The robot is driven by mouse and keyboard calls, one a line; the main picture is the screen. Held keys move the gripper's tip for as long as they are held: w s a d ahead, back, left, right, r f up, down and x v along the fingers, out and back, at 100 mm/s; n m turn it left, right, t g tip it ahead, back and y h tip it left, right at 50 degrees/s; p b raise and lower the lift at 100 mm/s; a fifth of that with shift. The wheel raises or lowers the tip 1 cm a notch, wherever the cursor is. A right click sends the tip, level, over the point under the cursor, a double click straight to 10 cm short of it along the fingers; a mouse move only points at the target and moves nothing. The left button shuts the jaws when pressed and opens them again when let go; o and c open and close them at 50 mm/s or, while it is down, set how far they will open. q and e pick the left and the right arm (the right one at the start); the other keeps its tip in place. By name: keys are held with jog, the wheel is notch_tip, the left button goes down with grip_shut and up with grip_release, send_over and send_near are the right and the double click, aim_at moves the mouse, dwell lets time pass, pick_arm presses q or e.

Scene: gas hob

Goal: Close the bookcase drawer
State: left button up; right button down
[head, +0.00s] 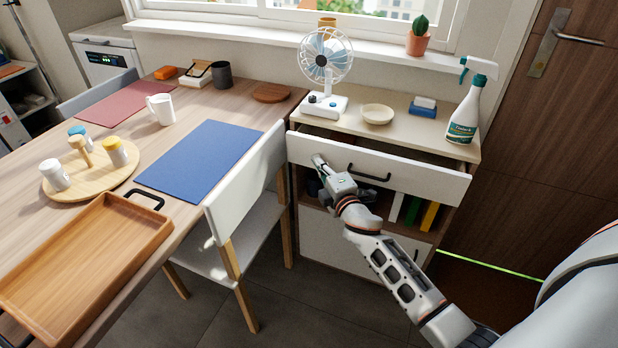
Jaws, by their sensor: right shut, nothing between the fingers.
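The bookcase (300,236) stands under the window, right of the table. Its white top drawer (425,179) is pulled out, with a dark gap showing between its front and the bookcase top. The drawer front has a black handle (369,173). My right gripper (319,160) is shut and empty, at the left part of the drawer front, left of the handle. I cannot tell whether its fingertips touch the front. My left gripper is not in view.
A fan (325,62), a cream bowl (376,114), a blue and white box (423,106) and a spray bottle (468,108) stand on the bookcase top. A white chair (245,185) stands close to the bookcase's left side, by the table (184,97). Floor is free in front.

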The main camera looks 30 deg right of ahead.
jog(key=w+d, duration=0.3)
jog(key=d, duration=0.1)
jog(key=shift+w+d+f, duration=0.15)
jog(key=shift+w+d, duration=0.05)
jog(key=shift+w, duration=0.15)
jog(key=shift+w+d+b, duration=0.3)
jog(key=shift+w+d, duration=0.05)
jog(key=shift+d, duration=0.05)
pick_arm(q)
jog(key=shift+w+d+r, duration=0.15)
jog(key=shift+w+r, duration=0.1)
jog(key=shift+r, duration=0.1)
pick_arm(e)
jog(key=shift+d+r, duration=0.1)
jog(key=shift+r, duration=0.15)
